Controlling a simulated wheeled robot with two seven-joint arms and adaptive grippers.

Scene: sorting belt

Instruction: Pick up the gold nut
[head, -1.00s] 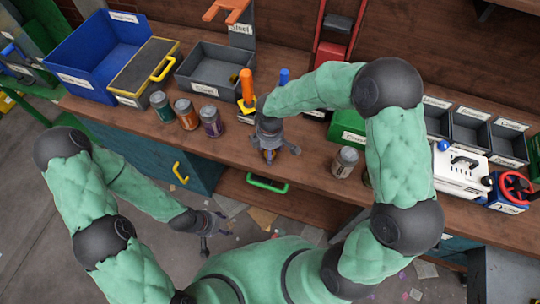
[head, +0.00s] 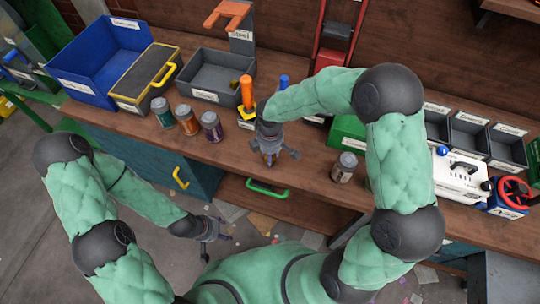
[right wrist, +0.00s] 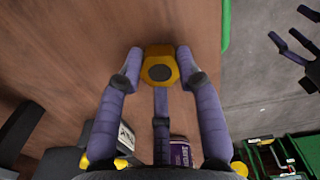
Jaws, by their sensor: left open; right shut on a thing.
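The gold nut (right wrist: 160,54), with a dark round hole, shows in the right wrist view between the fingertips of my right gripper (right wrist: 154,72). Two fingers press on its left and right sides, and a third finger points at its lower edge. In the head view my right gripper (head: 271,160) points down over the bench, and its fingers mostly hide the nut. I cannot tell if the nut touches the wood. My left gripper (head: 212,232) is open and empty, low over the floor in front of the bench.
Several jars (head: 211,126) stand left of my right gripper, and another jar (head: 343,168) stands to its right. A grey bin (head: 212,75) and a blue bin (head: 100,65) are at the back left of the bench (head: 225,160). Small grey bins (head: 468,134) line the right.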

